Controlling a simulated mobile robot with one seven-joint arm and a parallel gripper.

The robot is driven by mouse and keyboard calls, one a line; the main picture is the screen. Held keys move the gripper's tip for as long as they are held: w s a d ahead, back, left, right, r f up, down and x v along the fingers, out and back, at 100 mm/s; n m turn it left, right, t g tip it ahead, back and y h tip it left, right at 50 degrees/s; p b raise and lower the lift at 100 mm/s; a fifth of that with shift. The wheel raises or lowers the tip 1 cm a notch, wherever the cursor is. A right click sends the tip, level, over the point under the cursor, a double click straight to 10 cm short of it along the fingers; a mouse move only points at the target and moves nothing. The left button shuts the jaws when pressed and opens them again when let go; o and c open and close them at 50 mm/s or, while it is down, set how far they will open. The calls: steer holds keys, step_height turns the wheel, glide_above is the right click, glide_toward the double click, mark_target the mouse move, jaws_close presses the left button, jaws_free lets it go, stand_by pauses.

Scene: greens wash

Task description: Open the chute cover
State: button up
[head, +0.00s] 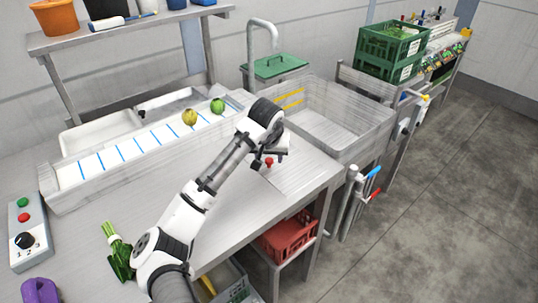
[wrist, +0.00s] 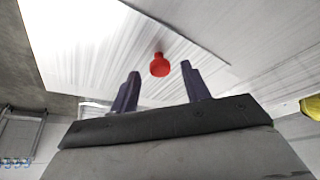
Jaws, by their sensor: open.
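The chute cover (head: 303,173) is a pale flat plate lying in the counter's right end, with a red knob (head: 268,162) on it. It looks closed. In the wrist view the cover (wrist: 95,50) fills the upper left, and its red knob (wrist: 159,65) stands up between and beyond the two dark fingers. My gripper (wrist: 161,73) is open and empty, with one finger to each side of the knob in that view. In the head view my gripper (head: 268,154) is just above the knob and partly hidden by my wrist. I cannot tell if the fingers touch it.
A deep sink basin (head: 345,120) lies behind the cover. A ruled trough (head: 150,140) with a yellow (head: 190,117) and a green round item (head: 217,105) runs behind my arm. A leafy bunch (head: 118,255) and a control box (head: 28,230) are front left. A red crate (head: 288,240) is below.

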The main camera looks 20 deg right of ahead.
steer(key=shift+w+f, duration=0.15)
steer(key=shift+f, duration=0.3)
jaws_close()
